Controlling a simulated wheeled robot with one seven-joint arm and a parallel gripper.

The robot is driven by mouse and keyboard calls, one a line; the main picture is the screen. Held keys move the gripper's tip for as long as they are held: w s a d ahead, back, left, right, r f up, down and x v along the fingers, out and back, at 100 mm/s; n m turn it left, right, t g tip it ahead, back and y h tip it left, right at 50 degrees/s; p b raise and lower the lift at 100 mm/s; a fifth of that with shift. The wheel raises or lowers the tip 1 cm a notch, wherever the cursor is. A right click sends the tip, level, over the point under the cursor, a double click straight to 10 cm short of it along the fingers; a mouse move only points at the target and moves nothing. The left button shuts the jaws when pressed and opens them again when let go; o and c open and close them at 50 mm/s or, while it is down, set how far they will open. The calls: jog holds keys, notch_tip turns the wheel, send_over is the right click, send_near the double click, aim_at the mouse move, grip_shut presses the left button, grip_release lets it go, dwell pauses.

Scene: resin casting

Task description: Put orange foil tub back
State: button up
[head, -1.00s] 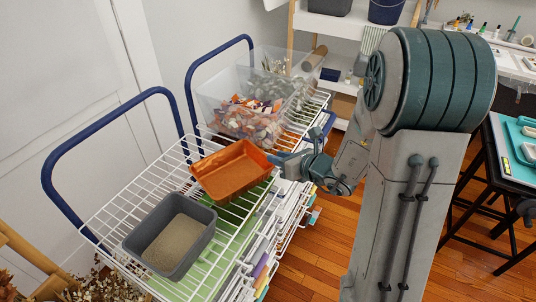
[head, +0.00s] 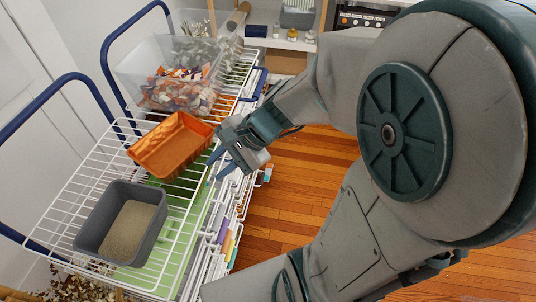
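The orange foil tub (head: 172,147) sits upright on the white wire top of the cart (head: 98,165), behind a grey tub. It looks empty. My gripper (head: 217,166) is just to the right of the tub, over the cart's right edge. Its two fingers are spread and point left toward the tub, with a small gap between them and its rim. Nothing shows between the fingers.
The grey tub (head: 108,248) with sandy contents stands nearer on the same rack. A clear bin (head: 135,76) of colourful scraps stands behind. Blue hoop handles (head: 104,60) rise at the left. Wooden floor (head: 310,170) is open to the right.

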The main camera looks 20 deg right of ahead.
jog(key=s+d+r+n+h, duration=0.3)
jog(key=d+n+h, duration=0.5)
jog(key=n, duration=0.4)
jog(key=shift+s+d+t, duration=0.3)
jog(key=shift+s+d, duration=0.35)
jog(key=shift+s, duration=0.2)
